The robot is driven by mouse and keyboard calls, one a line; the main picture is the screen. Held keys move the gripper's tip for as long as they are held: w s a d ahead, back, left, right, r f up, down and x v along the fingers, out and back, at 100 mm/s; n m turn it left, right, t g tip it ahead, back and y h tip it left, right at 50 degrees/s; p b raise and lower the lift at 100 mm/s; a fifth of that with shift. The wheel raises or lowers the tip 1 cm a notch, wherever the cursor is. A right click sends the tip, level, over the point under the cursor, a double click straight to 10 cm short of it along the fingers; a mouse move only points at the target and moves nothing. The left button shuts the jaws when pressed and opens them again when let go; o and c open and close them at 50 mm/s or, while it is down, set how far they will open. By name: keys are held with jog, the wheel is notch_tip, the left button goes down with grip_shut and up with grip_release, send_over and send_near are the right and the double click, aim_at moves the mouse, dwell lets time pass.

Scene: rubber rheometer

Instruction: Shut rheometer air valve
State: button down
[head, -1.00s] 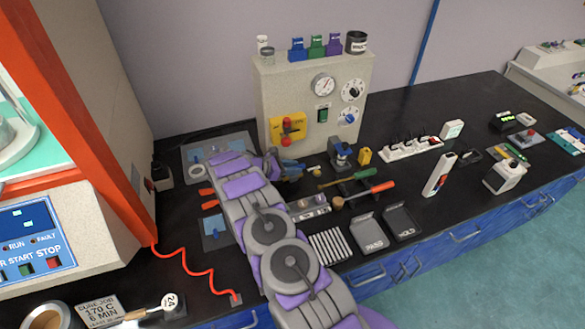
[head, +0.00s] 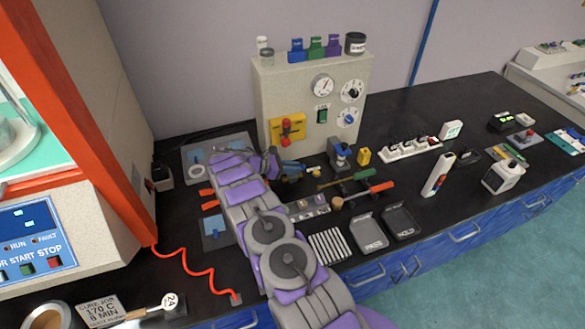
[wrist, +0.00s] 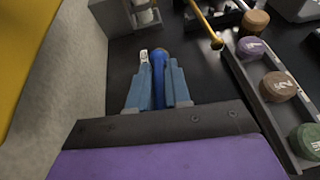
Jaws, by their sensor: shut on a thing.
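In the wrist view my gripper (wrist: 153,88) is shut on a slim blue handle (wrist: 158,68), which stands between its two blue-grey fingers.
A yellow plate with red knobs (head: 287,128) is on the cabinet front above my gripper. A metal tray (head: 308,206) sits close in front.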

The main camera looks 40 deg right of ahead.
jog(key=shift+w+f+m+g+y+b, duration=0.15)
jog(key=shift+f+m+g+y+b, duration=0.15)
jog(key=shift+m+g+b, duration=0.55)
jog(key=shift+a+r+b, duration=0.15)
jog(key=shift+b, duration=0.45)
jog(key=c, duration=1.2)
grip_release()
jog(key=shift+w+y, duration=0.1)
jog(key=shift+y, duration=0.2)
jog(key=shift+o, duration=0.2)
jog(key=shift+r+p, duration=0.1)
jog(key=shift+p, duration=0.2)
jog(key=shift+n, duration=0.25)
jog(key=shift+r+n+t+h+p, duration=0.15)
jog(key=shift+n+t+h+p, duration=0.2)
jog(key=shift+p, duration=0.7)
